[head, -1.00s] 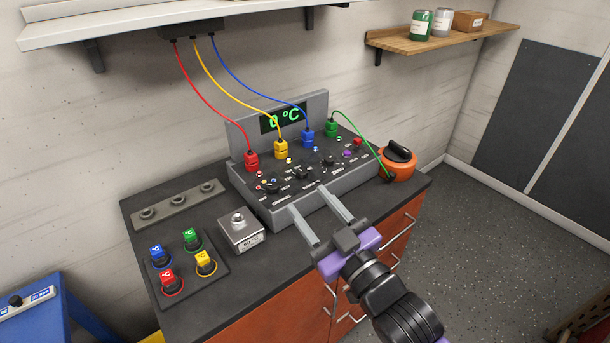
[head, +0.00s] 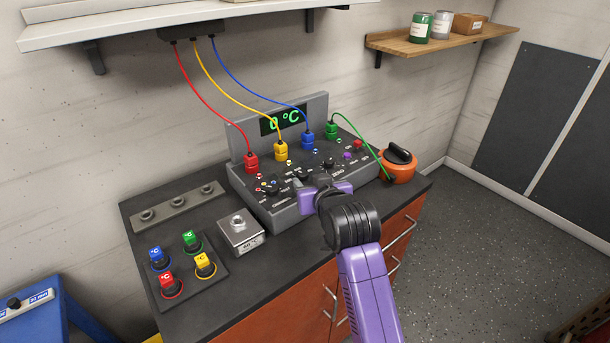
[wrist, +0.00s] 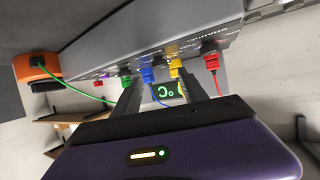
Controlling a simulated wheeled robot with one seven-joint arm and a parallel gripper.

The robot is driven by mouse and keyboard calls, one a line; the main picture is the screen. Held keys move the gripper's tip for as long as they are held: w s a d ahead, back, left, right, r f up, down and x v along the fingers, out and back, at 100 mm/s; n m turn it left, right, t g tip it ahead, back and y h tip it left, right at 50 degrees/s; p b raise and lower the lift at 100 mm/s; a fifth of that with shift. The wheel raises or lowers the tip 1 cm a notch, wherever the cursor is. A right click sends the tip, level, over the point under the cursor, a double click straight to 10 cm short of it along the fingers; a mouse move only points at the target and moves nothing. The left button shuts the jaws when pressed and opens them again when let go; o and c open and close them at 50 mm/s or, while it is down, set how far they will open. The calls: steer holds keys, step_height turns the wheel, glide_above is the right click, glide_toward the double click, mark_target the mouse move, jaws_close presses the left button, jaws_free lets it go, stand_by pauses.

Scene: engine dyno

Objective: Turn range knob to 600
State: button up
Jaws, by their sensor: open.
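The grey console (head: 290,208) stands on the dark bench top, its display reading 0 °C. Its sloping panel carries several black knobs. The middle one, apparently the range knob (head: 302,176), sits just beyond my fingers; its pointer setting is too small to read. My gripper (head: 311,183) is open and empty, low over the front of the panel. Whether its fingers flank or touch the knob cannot be told. In the wrist view, the two spread fingers (wrist: 160,92) reach toward the panel, with a black knob (wrist: 208,45) at the channel lettering to their right.
Red, yellow (head: 281,150), blue and green plugs with cables stand behind the knobs. An orange device with a black handle (head: 398,165) is at the right. A metal block (head: 240,232) and a tray of coloured plugs (head: 215,285) lie at the left.

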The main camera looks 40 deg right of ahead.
mark_target(303, 174)
steer(key=shift+p+x, duration=0.4)
steer(key=shift+x, duration=2.8)
steer(key=shift+c, duration=0.2)
jaws_close()
